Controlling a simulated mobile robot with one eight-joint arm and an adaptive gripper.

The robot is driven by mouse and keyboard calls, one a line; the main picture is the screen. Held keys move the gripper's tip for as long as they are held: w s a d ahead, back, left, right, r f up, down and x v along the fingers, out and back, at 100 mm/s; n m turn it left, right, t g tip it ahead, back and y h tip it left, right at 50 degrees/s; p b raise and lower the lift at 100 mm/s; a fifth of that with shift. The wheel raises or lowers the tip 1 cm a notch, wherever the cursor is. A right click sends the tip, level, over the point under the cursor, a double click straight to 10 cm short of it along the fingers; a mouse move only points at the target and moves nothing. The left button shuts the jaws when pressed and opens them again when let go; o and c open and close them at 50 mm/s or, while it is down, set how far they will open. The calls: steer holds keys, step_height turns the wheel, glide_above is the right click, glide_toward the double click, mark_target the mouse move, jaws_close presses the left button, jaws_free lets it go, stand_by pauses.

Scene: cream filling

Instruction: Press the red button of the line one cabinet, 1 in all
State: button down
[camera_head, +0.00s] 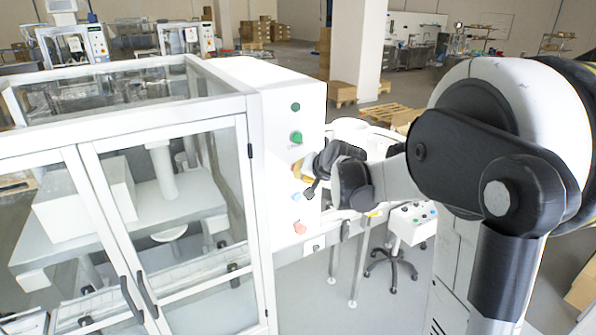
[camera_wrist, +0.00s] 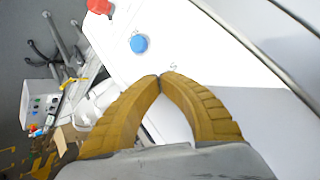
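The line one cabinet's white panel (camera_head: 306,120) stands in the middle of the head view, with a column of buttons. A large red button (camera_head: 300,227) sits low on it and shows at the top edge of the wrist view (camera_wrist: 100,6). A blue button (camera_head: 296,197) lies above it in the head view, and also shows in the wrist view (camera_wrist: 139,43). My gripper (camera_wrist: 162,77) is shut and empty, its yellow fingertips meeting in front of the panel. In the head view my gripper (camera_head: 290,180) is just above the blue button. It hides part of the column; contact is unclear.
A green button (camera_head: 296,137) and a dark round one (camera_head: 295,106) are higher on the panel. A glass-doored enclosure (camera_head: 150,200) adjoins it at left. A small control box (camera_head: 412,222) stands behind at right, above a wheeled base.

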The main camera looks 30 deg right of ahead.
steer(key=shift+s, duration=0.7)
steer(key=s, duration=0.5)
steer(key=shift+d, duration=0.1)
stand_by(0.6)
steer(key=s+a+f+n+g+b, duration=0.1)
steer(key=s+a+f+n+b, duration=0.1)
steer(key=s+a+f+b, duration=0.4)
steer(key=s+a+f+n+g+b, duration=0.1)
steer(key=s+a+f+n+b, duration=0.2)
steer(key=s+a+f+b, duration=0.3)
steer(key=s+a+f+n+g+b, duration=0.1)
steer(key=s+a+f+n+b, duration=0.2)
steer(key=s+f+b, duration=1)
steer(key=a+f+b, duration=0.3)
steer(key=f+b, duration=0.2)
steer(key=f, duration=0.3)
steer(key=shift+a+g+y+b, duration=0.3)
steer(key=shift+a+b, duration=0.05)
steer(key=shift+b, duration=0.05)
